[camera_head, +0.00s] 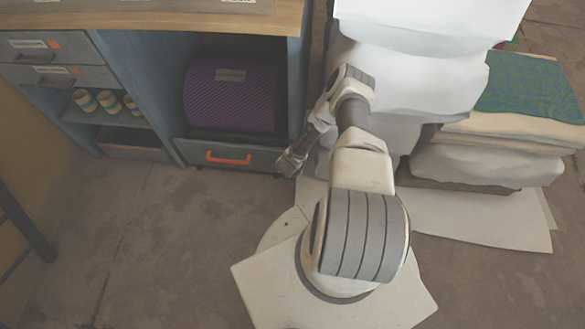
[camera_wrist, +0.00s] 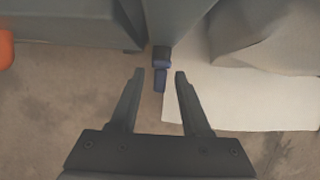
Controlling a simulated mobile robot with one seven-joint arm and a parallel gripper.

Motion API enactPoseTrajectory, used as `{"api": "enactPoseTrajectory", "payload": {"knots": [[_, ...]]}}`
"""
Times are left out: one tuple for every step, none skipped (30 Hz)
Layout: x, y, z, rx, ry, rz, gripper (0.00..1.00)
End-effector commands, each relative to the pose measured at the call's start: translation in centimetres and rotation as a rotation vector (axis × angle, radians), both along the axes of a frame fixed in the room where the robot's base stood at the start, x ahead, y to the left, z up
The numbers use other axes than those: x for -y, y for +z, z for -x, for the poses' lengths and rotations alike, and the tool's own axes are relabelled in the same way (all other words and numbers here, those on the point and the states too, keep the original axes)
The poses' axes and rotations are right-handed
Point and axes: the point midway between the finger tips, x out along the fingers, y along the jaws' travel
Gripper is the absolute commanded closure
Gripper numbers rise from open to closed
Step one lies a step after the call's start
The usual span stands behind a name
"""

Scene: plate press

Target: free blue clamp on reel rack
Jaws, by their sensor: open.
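A small blue clamp (camera_wrist: 161,62) shows in the wrist view at the lower end of an upright grey-blue part, just beyond my gripper. My gripper (camera_wrist: 159,76) is open in the wrist view, with the clamp between and slightly ahead of its fingertips. I cannot tell whether the fingers touch it. In the head view my gripper (camera_head: 290,163) is low beside the right end of the blue cabinet, which holds a purple reel (camera_head: 230,95). The clamp cannot be made out in the head view.
A drawer with an orange handle (camera_head: 228,158) lies below the reel. White sheets (camera_head: 480,215) cover the floor at the right, beside stacked folded cloths (camera_head: 500,130) and a large white-covered stack (camera_head: 410,70). The floor in front of the cabinet (camera_head: 130,230) is clear.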

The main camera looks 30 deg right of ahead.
Motion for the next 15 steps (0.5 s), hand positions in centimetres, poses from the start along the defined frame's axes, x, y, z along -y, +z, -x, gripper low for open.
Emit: {"api": "enactPoseTrajectory", "payload": {"knots": [[-0.08, -0.17, 0.08, -0.001, 0.0, -0.001, 0.53], [-0.1, -0.2, 0.11, -0.001, 0.0, -0.001, 0.53], [-0.11, -0.23, 0.13, -0.001, 0.0, -0.001, 0.53], [-0.12, -0.24, 0.14, -0.001, 0.0, -0.001, 0.53], [-0.13, -0.24, 0.14, -0.001, -0.001, -0.001, 0.53], [-0.12, -0.24, 0.15, 0.0, -0.001, 0.0, 0.53], [-0.12, -0.24, 0.15, 0.0, -0.001, 0.0, 0.53], [-0.13, -0.23, 0.15, 0.0, -0.001, 0.0, 0.53], [-0.12, -0.23, 0.14, 0.0, -0.001, 0.0, 0.53], [-0.12, -0.23, 0.14, 0.0, -0.001, 0.0, 0.53], [-0.12, -0.22, 0.14, 0.0, -0.001, 0.0, 0.53], [-0.11, -0.22, 0.13, 0.0, -0.001, 0.0, 0.54], [-0.11, -0.22, 0.13, 0.0, -0.001, 0.0, 0.6], [-0.11, -0.22, 0.13, 0.0, -0.001, 0.0, 0.65], [-0.11, -0.22, 0.12, 0.0, -0.001, 0.0, 0.72]]}}
